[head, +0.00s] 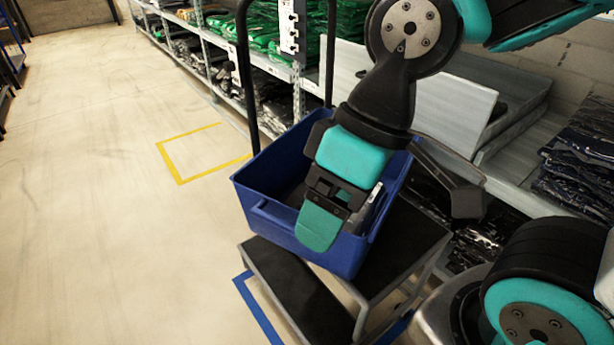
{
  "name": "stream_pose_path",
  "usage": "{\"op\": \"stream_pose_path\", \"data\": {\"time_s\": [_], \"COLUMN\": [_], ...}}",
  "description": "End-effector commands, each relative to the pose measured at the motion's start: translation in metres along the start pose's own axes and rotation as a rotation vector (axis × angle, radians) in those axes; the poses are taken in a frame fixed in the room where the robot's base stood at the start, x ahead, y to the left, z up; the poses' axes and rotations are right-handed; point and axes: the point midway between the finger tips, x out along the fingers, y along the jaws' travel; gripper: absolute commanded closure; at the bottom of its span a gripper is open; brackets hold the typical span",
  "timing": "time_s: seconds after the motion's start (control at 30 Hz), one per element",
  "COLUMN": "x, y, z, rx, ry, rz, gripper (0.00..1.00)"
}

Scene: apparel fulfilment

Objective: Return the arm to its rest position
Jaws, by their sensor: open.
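My arm reaches down from the top of the head view, and my gripper (326,212) is over the blue tote (290,229). The jaws are open, with a teal finger pad in front of the tote's near wall in the picture. I see nothing held between the jaws. The gripper hides much of the tote's inside. A small grey and white shape (369,206) shows at the tote's right inner side; I cannot tell what it is.
The tote stands on a dark-topped step cart (408,243) with an upright black handle (246,75). Shelves (214,80) with green and dark bagged garments line the back and right. Flat white boxes (452,100) lie behind my arm. The floor at left is clear, with a yellow-taped outline (180,181).

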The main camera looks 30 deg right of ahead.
Motion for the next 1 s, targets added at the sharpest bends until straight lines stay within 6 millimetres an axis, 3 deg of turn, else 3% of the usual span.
{"op": "stream_pose_path", "data": {"time_s": [0.17,0.27,0.8,0.9,1.0], "x": [-0.03,-0.058,-0.25,-0.28,-0.296], "y": [-0.009,-0.018,-0.077,-0.087,-0.092], "z": [-0.007,-0.013,-0.055,-0.062,-0.066], "rx": [-0.001,-0.001,-0.001,-0.001,-0.001], "ry": [0.0,0.0,0.0,0.001,0.0], "rz": [0.0,0.0,0.0,0.0,0.0], "gripper": [0.26,0.26,0.26,0.26,0.26]}}
